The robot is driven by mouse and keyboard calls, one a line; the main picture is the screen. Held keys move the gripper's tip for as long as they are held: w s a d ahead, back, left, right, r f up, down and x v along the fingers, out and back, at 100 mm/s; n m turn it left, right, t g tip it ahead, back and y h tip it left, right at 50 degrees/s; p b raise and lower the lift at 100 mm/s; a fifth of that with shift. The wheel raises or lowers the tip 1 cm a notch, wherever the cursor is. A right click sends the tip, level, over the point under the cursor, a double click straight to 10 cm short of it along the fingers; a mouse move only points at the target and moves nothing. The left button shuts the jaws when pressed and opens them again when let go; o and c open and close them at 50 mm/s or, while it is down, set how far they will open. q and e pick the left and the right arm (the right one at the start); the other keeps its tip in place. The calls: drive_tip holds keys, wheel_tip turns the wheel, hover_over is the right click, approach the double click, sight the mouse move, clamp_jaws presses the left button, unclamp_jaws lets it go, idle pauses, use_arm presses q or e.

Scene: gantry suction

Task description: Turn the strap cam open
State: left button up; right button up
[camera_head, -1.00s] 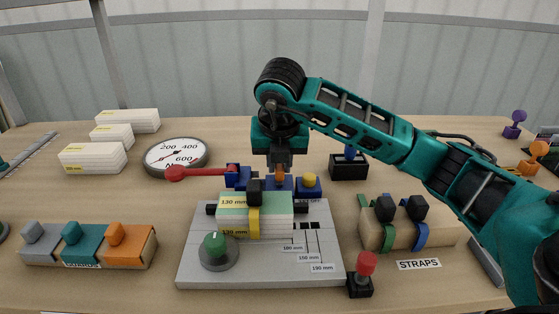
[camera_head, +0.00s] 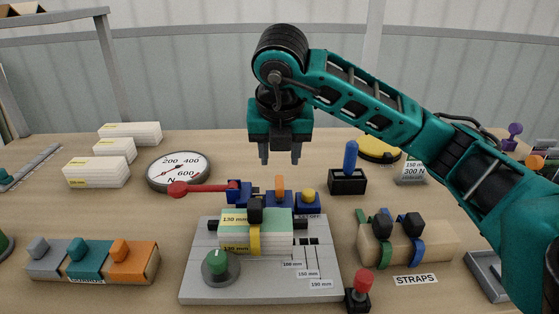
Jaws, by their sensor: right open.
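A yellow strap (camera_head: 255,240) runs over the stacked green-and-white block (camera_head: 232,230), labelled 130 mm, on the grey fixture plate (camera_head: 200,290). A black cam (camera_head: 255,209) sits on top of this strap. Its exact turn angle is hard to tell. My right gripper (camera_head: 280,158) is open and empty, fingers pointing down, above and behind the block and cam, apart from them. Two more straps, green (camera_head: 388,238) and blue (camera_head: 417,236), with black cams lie around a wooden block (camera_head: 440,240) at the right. My left gripper is not in view.
A red lever (camera_head: 205,189), an orange knob (camera_head: 280,186) and a yellow button (camera_head: 308,195) stand behind the block. A green knob (camera_head: 217,262) is at its front left. A red-topped stick (camera_head: 362,280) stands front right, a blue lever (camera_head: 350,158) behind right.

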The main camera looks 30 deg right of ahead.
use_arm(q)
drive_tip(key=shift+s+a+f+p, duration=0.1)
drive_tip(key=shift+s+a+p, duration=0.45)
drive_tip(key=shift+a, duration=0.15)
use_arm(e)
drive_tip(key=v, duration=0.4)
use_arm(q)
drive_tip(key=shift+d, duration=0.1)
use_arm(e)
drive_tip(key=shift+f, duration=0.1)
